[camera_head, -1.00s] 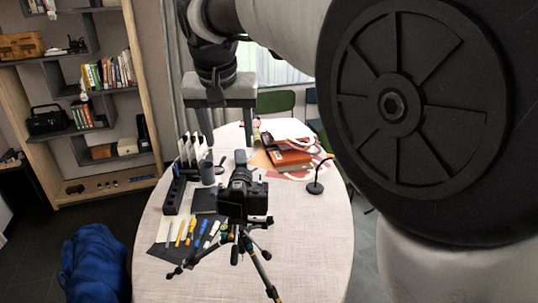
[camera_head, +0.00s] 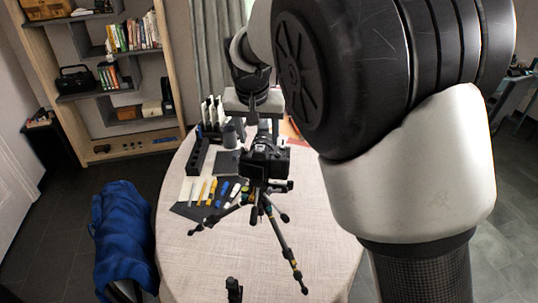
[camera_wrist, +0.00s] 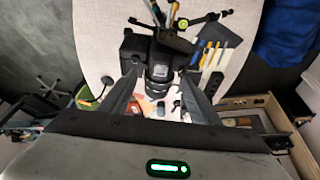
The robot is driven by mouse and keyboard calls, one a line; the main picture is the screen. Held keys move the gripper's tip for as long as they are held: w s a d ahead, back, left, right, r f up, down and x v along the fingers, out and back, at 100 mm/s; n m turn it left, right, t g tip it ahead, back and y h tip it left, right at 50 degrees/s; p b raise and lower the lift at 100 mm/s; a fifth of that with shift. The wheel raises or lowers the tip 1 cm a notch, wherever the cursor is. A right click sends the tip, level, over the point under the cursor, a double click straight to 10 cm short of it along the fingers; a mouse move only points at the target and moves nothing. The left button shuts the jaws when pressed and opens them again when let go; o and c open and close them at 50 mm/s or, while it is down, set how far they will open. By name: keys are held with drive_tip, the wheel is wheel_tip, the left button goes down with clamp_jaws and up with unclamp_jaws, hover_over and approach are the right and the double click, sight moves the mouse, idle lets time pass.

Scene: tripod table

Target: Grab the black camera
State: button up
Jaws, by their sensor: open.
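The black camera (camera_head: 264,160) stands on a small tripod (camera_head: 272,220) on the oval table, near its middle. My two fingers are spread apart, one to each side of the lens, with nothing held. I cannot tell how far the fingertips are from the camera body.
The table (camera_head: 200,262) also bears pens on a dark mat (camera_head: 190,212), a black organizer (camera_head: 195,158) and a grey cup (camera_head: 229,134). A shelf (camera_head: 160,90) stands behind. The table's front is mostly clear.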

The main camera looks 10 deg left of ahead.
sight(260, 148)
drive_tip(key=x, duration=0.3)
drive_tip(key=shift+f, duration=0.15)
drive_tip(key=shift+c, duration=0.4)
clamp_jaws()
drive_tip(key=shift+w+a, duration=0.1)
drive_tip(key=shift+w, duration=0.05)
